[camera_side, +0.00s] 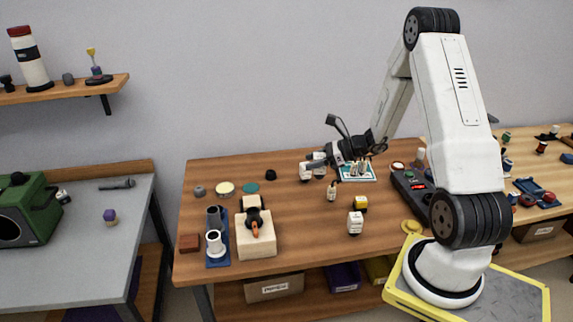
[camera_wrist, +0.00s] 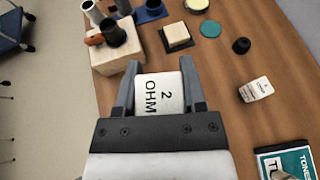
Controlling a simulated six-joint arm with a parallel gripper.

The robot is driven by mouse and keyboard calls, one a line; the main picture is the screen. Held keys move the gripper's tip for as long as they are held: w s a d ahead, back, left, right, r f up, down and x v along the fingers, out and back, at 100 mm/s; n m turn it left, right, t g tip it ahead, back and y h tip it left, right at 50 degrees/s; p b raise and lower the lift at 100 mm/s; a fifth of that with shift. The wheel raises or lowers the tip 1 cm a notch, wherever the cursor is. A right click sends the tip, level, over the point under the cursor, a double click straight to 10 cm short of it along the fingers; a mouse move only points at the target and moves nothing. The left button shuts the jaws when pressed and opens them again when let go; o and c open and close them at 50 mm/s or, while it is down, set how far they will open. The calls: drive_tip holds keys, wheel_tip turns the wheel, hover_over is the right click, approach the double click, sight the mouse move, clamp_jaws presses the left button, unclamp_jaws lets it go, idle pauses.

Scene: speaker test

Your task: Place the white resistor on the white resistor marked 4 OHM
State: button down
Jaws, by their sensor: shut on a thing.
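My gripper (camera_wrist: 158,85) is shut on a white resistor (camera_wrist: 158,95), whose face reads 2 OHM. In the side view my gripper (camera_side: 315,163) is at the back middle of the wooden table, with white blocks at its fingertips; I cannot tell there which one is held. A loose white resistor (camera_wrist: 256,89) lies to the right of my gripper in the wrist view, its small print unreadable. I cannot read 4 OHM on any block.
A beige block (camera_side: 256,240) and a blue tray (camera_side: 218,259) with cups stand at the left. Yellow (camera_wrist: 195,5) and teal discs (camera_wrist: 210,29) and a black knob (camera_wrist: 241,45) lie behind. A yellow block (camera_side: 361,203) and a teal-edged sign (camera_wrist: 285,160) are nearby.

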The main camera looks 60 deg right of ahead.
drive_tip(key=d+r+m+t+h, duration=0.2)
drive_tip(key=d+r+m+h, duration=0.3)
drive_tip(key=d+m+h, duration=0.1)
drive_tip(key=shift+w+d+h, duration=0.3)
drive_tip(key=shift+w+d, duration=0.05)
drive_tip(key=shift+d, duration=0.55)
drive_tip(key=shift+w, duration=0.1)
drive_tip(key=shift+w+d+f, duration=1.15)
drive_tip(key=shift+w+f, duration=0.35)
drive_tip(key=shift+w, duration=0.4)
drive_tip(key=shift+w+d+f, duration=1.15)
drive_tip(key=shift+w+f, duration=0.4)
drive_tip(key=shift+w, duration=0.35)
drive_tip(key=shift+w+d+f, duration=1.15)
drive_tip(key=shift+w+f, duration=0.35)
drive_tip(key=shift+w, duration=0.4)
drive_tip(key=shift+f, duration=0.1)
drive_tip(key=shift+w+f, duration=0.15)
drive_tip(key=shift+f, duration=0.05)
drive_tip(key=shift+w+d+f, duration=0.1)
drive_tip(key=shift+f, duration=1.45)
